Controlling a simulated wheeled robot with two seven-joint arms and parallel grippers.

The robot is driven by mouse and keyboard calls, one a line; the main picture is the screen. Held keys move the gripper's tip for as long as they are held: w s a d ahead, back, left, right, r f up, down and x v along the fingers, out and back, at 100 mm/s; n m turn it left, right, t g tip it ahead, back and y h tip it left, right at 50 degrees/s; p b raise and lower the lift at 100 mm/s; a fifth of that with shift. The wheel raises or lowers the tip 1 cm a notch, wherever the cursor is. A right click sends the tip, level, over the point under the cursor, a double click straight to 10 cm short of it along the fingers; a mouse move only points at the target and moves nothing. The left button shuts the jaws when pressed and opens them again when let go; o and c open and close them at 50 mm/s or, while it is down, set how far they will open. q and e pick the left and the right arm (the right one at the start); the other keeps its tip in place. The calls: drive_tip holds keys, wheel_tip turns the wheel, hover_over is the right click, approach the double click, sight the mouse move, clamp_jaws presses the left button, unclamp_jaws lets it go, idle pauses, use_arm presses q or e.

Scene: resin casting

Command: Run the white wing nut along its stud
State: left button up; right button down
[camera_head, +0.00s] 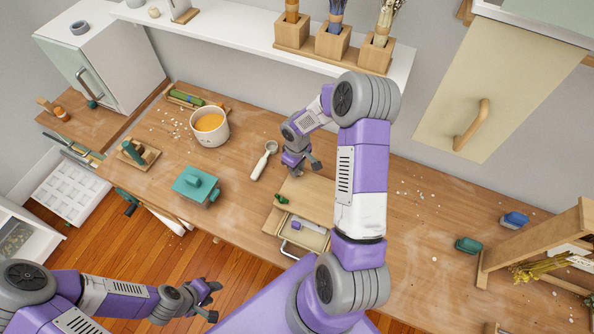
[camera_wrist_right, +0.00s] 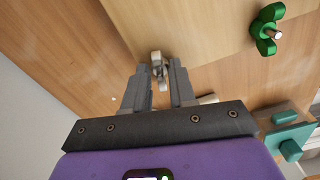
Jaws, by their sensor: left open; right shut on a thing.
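The white wing nut (camera_wrist_right: 157,58) shows in the right wrist view between the fingertips of my right gripper (camera_wrist_right: 160,84), which is shut on it. It sits at the edge of a pale wooden board (camera_wrist_right: 195,35); its stud is mostly hidden, and I cannot tell how far along it the nut is. In the head view my right gripper (camera_head: 302,167) points down at the far edge of the board (camera_head: 315,195) and hides the nut. A green wing nut (camera_wrist_right: 267,28) on its own stud is at the board's other side. My left gripper (camera_head: 211,298) is open and empty, low in front of the table.
An open drawer (camera_head: 303,232) sticks out at the table's front. A shelf (camera_head: 215,22) runs behind.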

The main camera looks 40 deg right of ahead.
drive_tip(key=c, duration=0.8)
unclamp_jaws()
drive_tip(key=shift+b, duration=0.3)
drive_tip(key=shift+c, duration=0.2)
drive_tip(key=shift+r, duration=0.1)
wheel_tip(320, 180, up, 7)
drive_tip(key=shift+r+p, duration=0.2)
drive_tip(key=shift+p, duration=0.1)
drive_tip(key=shift+s+f, duration=0.1)
